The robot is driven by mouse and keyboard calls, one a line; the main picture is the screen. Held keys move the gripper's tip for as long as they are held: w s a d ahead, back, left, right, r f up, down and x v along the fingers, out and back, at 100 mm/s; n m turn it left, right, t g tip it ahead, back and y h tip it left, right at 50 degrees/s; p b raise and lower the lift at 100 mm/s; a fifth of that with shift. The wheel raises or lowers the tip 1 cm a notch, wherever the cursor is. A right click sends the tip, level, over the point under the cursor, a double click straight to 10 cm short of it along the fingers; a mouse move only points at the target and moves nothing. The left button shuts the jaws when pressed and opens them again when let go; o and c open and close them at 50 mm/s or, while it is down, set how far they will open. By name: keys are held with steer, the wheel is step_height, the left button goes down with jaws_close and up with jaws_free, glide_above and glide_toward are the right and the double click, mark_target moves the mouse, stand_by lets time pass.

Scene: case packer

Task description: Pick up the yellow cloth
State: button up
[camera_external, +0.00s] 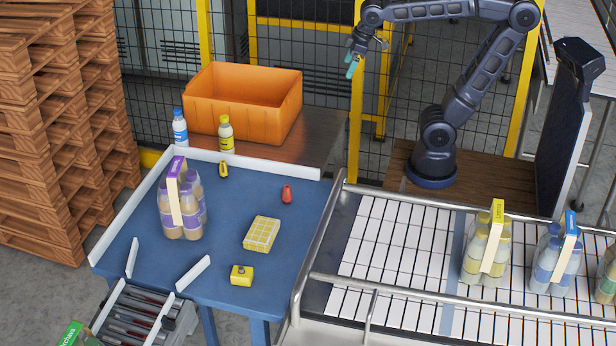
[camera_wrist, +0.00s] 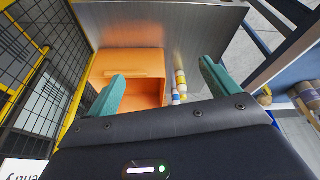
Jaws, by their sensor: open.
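The yellow cloth (camera_external: 261,234) lies on the blue table, right of its middle. It has a pale checked pattern and looks like a flat folded pad. My gripper (camera_external: 353,66) is raised at the top of the external view, well above and behind the cloth, apart from everything. In the wrist view my gripper (camera_wrist: 163,85) shows two teal fingers spread wide with nothing between them. The cloth cannot be made out in the wrist view.
The blue table (camera_external: 130,262) also bears a purple-labelled bottle pack (camera_external: 181,205), a yellow box (camera_external: 242,275), a red item (camera_external: 287,194) and a yellow-black item (camera_external: 223,169). An orange bin (camera_external: 268,112) and two bottles stand behind. A conveyor (camera_external: 385,240) with bottle packs lies right.

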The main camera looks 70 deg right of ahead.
steer(key=w+a+r+n+g, duration=0.1)
steer(key=w+a+r+n, duration=0.15)
steer(key=w+a, duration=0.45)
steer(key=w+a+r+n, duration=0.25)
steer(key=w+a, duration=0.25)
steer(key=a, duration=0.4)
steer(key=w+a+n+g, duration=0.1)
steer(key=w+a+n, duration=0.25)
steer(key=a, duration=1.25)
steer(key=n+g, duration=0.2)
steer(key=n, duration=0.5)
glide_above(263, 230)
step_height(263, 230, down, 10)
steer(key=shift+m+h, duration=0.25)
steer(key=shift+h, duration=0.05)
steer(key=shift+f, duration=5.25)
steer(key=c, duration=1.1)
steer(key=shift+o, duration=0.2)
steer(key=shift+r, duration=0.1)
